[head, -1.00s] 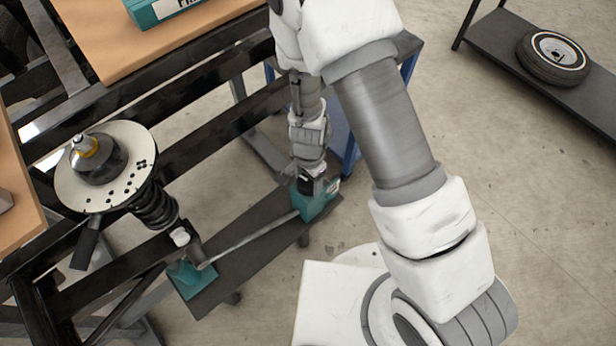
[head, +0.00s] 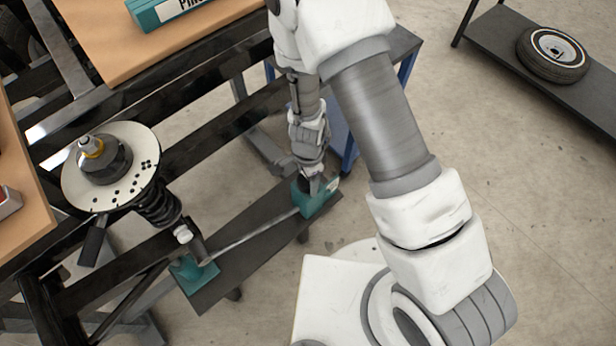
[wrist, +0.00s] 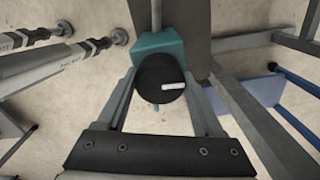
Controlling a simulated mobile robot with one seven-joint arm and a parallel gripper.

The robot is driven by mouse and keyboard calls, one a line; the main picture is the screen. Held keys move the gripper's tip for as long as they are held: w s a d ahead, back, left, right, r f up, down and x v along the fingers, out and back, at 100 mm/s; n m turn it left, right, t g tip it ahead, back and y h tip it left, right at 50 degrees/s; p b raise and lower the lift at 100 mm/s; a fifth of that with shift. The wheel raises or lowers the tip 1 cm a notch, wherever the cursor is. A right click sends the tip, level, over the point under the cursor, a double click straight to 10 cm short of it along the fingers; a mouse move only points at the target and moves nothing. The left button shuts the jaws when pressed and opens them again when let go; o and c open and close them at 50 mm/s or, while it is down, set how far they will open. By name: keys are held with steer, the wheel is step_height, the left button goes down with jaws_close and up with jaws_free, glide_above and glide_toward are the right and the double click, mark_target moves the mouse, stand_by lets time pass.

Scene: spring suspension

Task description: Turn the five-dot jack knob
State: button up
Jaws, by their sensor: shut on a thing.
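The jack knob (wrist: 152,72) is a round black disc with a short white bar on its face, seen in the wrist view. It sits at the near end of a teal jack block (wrist: 146,43), which also shows in the head view (head: 318,201). My gripper (wrist: 160,88) is shut on the knob, with one finger on each side. In the head view my gripper (head: 312,180) points down at the right teal block and hides most of the knob. I cannot make out five dots on the knob.
A thin rod (head: 252,234) runs to a second teal block (head: 190,272) on a dark board (head: 225,284). A spring strut (head: 158,205) with a pale dotted plate (head: 80,190) stands at left. Black frame rails lie behind. A tyre (head: 552,55) rests on a shelf at right.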

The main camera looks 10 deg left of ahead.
steer(key=o, duration=1.4)
step_height(320, 180, up, 18)
steer(key=p, duration=0.6)
steer(key=shift+f, duration=0.25)
